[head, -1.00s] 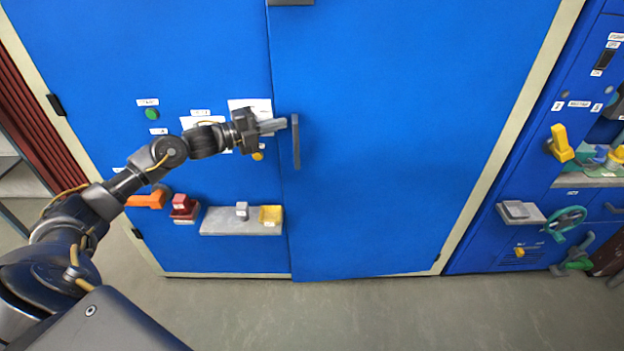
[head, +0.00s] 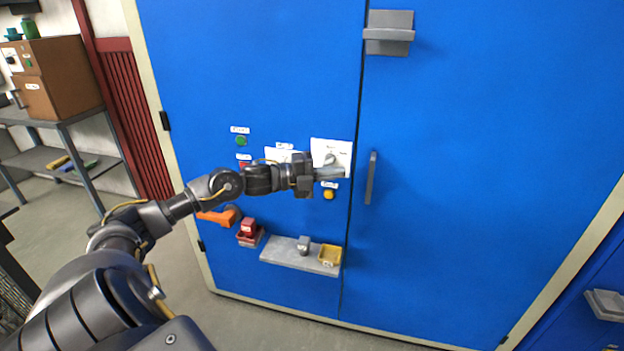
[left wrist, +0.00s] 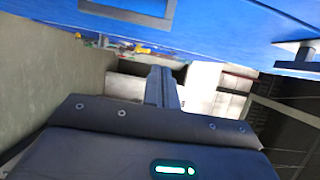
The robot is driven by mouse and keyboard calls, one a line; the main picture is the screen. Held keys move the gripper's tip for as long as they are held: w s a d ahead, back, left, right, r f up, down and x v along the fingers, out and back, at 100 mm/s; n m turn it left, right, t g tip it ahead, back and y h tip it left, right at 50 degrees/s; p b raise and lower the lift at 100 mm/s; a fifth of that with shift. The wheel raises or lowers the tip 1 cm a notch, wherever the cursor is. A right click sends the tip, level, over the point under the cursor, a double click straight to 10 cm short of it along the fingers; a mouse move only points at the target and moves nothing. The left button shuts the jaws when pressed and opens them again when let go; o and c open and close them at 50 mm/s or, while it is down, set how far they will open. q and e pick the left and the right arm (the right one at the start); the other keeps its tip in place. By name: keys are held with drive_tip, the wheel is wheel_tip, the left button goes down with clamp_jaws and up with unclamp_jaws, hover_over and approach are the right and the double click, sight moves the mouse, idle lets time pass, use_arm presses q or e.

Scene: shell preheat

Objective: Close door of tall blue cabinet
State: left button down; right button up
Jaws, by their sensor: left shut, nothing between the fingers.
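The tall blue cabinet (head: 450,120) fills most of the head view, with a left and a right door panel meeting at a vertical seam. The right panel looks flush or nearly flush with the left one. A grey vertical handle (head: 371,178) sits on the right panel beside the seam. My left gripper (head: 338,173) is shut and empty, just left of the handle and apart from it, in front of the left panel's white paper. In the left wrist view its shut fingers (left wrist: 161,88) point along a blue surface (left wrist: 215,25). My right gripper is out of view.
A grey shelf (head: 285,257) on the left panel holds a yellow tray (head: 330,255) and a small grey item. An orange handle (head: 217,217) and red box (head: 249,229) jut out nearby. A metal rack (head: 60,150) stands at left. The floor in front is clear.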

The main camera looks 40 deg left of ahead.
use_arm(q)
drive_tip(key=s+a+b, duration=0.1)
drive_tip(key=s+a, duration=0.2)
drive_tip(key=a, duration=0.2)
drive_tip(key=shift+s+a+f, duration=0.15)
drive_tip(key=shift+s+f, duration=0.15)
drive_tip(key=shift+f, duration=0.15)
